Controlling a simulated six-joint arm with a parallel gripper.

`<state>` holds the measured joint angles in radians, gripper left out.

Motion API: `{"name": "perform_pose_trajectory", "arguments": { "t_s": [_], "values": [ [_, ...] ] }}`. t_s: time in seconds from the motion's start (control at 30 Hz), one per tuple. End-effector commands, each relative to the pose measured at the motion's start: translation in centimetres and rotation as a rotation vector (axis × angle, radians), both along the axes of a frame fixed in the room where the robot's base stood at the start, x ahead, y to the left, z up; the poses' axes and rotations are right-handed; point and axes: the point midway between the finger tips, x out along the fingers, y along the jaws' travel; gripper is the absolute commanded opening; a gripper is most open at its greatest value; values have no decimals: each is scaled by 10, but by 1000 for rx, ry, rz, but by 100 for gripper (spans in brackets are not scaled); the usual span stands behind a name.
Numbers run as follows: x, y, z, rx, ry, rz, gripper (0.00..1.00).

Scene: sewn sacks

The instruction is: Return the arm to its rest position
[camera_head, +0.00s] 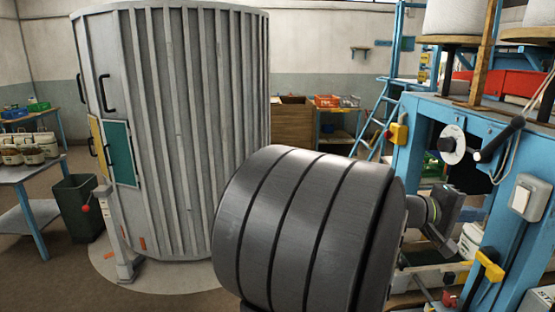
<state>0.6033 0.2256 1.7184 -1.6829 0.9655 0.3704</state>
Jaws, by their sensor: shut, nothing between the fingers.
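A large dark grey grooved cylinder, which looks like part of my own arm, fills the lower middle of the head view. Just right of it, partly hidden behind it, is my gripper (446,212), a small dark block beside a ring with a yellow-green band. It is in front of the blue machine frame (415,140). The fingertips are too small and dark to make out clearly. I see no sack held at it, and it looks shut and empty.
A tall ribbed grey cabinet (180,130) stands behind on the left, with a dark bin (78,207) beside it. The blue frame, with a hand lever (500,138) and yellow brackets (490,266), crowds the right side.

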Motion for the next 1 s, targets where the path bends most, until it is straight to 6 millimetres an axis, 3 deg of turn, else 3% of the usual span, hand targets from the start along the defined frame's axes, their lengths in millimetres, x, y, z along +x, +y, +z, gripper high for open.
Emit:
{"name": "perform_pose_trajectory", "arguments": {
  "t_s": [0.2, 0.3, 0.6, 1.0],
  "values": [
    [-1, -45, 5, -1, -1, -4, 0],
    [1, -27, 22, -2, -2, 4, 0],
    [1, 24, 26, 0, -1, 3, 0],
    [0, 31, 26, 0, 0, -1, 0]
  ]
}}
